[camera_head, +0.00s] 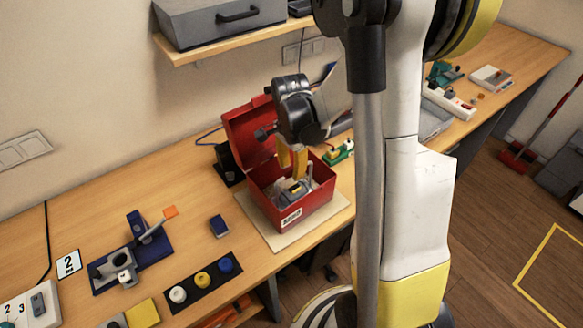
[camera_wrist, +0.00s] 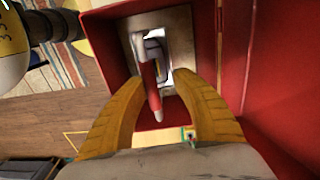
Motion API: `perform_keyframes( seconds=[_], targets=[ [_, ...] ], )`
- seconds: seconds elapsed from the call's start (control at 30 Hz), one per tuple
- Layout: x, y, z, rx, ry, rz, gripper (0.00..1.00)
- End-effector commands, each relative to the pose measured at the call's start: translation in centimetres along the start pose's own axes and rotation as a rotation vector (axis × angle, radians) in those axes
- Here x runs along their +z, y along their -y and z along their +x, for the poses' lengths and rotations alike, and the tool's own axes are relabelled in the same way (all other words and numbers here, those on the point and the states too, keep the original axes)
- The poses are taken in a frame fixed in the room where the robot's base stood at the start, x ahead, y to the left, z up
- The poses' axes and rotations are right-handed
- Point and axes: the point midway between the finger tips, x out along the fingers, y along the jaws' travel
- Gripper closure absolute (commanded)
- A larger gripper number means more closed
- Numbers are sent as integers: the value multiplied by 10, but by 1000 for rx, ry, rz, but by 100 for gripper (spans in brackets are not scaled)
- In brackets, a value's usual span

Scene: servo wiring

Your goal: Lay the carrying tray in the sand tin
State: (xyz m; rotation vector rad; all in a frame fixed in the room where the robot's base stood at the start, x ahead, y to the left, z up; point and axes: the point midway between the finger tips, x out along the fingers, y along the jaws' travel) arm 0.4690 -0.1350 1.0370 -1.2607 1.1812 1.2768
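An open red metal box (camera_head: 290,215) with a label on its front stands on the bench; I cannot tell whether it is the sand tin. My gripper (camera_head: 292,168) points down into it. In the wrist view my gripper (camera_wrist: 159,78) has its yellow fingers apart, one on each side of a red bar with a pale end (camera_wrist: 151,90), with a gap on the right. Below the bar is a pale panel or tray (camera_wrist: 183,25) with a grey item on it; I cannot tell whether this is the carrying tray. Contact with the bar is unclear.
The box stands on a beige board (camera_head: 258,222), its raised lid (camera_head: 248,130) behind. A blue fixture (camera_head: 135,255), a black strip with colored knobs (camera_head: 203,281) and a small blue block (camera_head: 219,226) lie left. A shelf (camera_head: 200,48) hangs above.

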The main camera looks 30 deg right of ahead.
Motion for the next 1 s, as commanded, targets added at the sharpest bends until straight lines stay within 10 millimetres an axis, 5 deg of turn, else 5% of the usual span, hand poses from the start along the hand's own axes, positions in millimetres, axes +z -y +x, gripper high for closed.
perform_keyframes(
  seconds=[0.3, 0.7, 1.0],
  targets=[
    [0, 0, -9, -1, 0, 0, 68],
    [0, 0, -92, 0, 0, 0, 68],
    [6, -3, -126, -19, -7, -45, 68]
  ],
)
